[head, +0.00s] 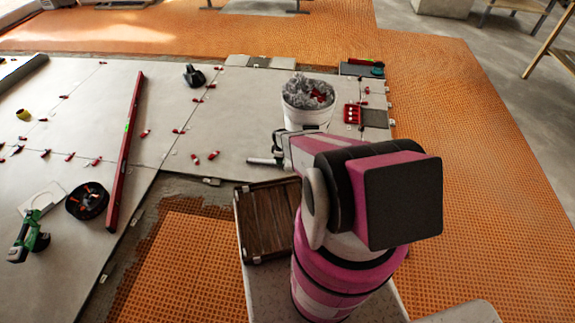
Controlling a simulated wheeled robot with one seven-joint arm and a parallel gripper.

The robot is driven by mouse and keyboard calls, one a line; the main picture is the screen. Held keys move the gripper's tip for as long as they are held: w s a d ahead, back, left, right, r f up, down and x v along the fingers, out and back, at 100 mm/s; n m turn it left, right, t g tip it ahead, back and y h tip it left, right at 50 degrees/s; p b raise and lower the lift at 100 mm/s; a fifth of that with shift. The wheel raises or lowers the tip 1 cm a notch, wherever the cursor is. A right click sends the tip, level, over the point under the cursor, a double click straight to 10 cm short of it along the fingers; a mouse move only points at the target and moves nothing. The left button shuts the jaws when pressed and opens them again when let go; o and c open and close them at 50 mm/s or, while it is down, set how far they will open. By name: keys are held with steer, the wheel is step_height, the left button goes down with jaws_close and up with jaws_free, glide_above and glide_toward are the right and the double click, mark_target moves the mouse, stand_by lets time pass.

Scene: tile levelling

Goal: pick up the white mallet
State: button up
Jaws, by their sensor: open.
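I cannot make out a white mallet for certain in the head view; my arm hides part of the floor and may cover it. My gripper (266,152) is at the end of the pink and black arm, low over the pale tiles, left of and in front of the white bucket. Its fingers look apart, with nothing clear between them. The arm's wrist hides much of the gripper.
A white bucket (305,116) filled with grey crumpled waste stands behind my gripper. A wooden-bottomed tray (268,222) lies in front of it. A long red level (125,150), a black reel (87,201) and a green power tool (28,240) lie on the tiles at left.

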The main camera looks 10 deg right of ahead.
step_height(320, 180, down, 5)
steer(key=shift+a+r, duration=0.15)
steer(key=shift+r, duration=0.05)
steer(key=shift+c, duration=0.3)
jaws_close()
steer(key=shift+r, duration=0.1)
